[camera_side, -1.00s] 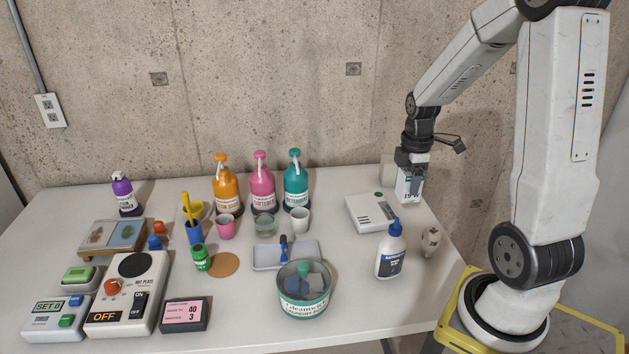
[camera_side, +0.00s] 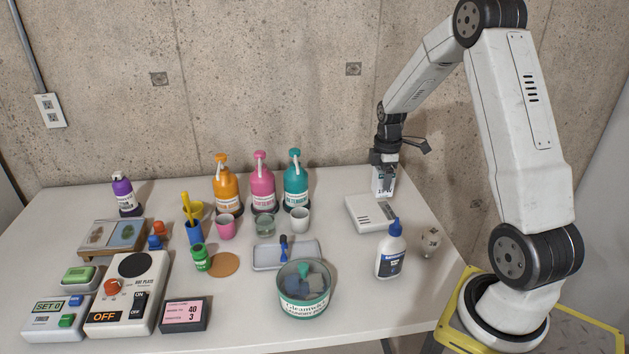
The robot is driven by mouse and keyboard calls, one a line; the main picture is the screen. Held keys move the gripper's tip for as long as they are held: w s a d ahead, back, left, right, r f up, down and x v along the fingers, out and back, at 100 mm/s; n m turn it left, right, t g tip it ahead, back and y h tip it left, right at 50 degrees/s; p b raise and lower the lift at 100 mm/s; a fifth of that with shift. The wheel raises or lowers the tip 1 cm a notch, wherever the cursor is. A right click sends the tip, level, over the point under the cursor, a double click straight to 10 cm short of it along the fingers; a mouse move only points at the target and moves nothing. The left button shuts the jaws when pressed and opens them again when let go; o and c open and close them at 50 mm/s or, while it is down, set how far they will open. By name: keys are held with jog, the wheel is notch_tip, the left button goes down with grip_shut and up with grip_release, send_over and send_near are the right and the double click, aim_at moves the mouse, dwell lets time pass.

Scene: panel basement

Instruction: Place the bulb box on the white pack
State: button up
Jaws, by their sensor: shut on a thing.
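My gripper (camera_side: 384,162) points down at the back right of the table, shut on the bulb box (camera_side: 382,182). The bulb box is small, white and upright, with dark print on its lower front. A low, flat white unit (camera_side: 361,215) with a grey panel on top lies just below it and looks like the white pack. The box's lower end overlaps the back part of this unit in the picture. I cannot tell whether they touch. The box hides the unit's green button.
A white glue bottle (camera_side: 390,252) stands close in front of the white unit, with a bulb (camera_side: 431,241) to its right. A white cup (camera_side: 299,220) and a teal pump bottle (camera_side: 296,183) stand to the left. The concrete wall is close behind.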

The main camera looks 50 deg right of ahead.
jog(key=shift+w+d+f, duration=0.3)
jog(key=shift+w+f, duration=0.15)
jog(key=shift+f, duration=0.2)
jog(key=shift+w+d+f, duration=0.25)
jog(key=shift+w+f, duration=0.25)
jog(key=shift+f, duration=0.15)
jog(key=shift+w+d+f, duration=0.3)
jog(key=shift+w+f, duration=0.15)
jog(key=shift+f, duration=0.2)
jog(key=shift+w+d+f, duration=0.1)
jog(key=shift+w+f, duration=0.1)
jog(key=shift+f, duration=1.65)
jog(key=shift+f, duration=0.15)
jog(key=o, duration=1.2)
jog(key=shift+o, duration=0.2)
notch_tip(320, 180, up, 12)
jog(key=shift+r, duration=0.2)
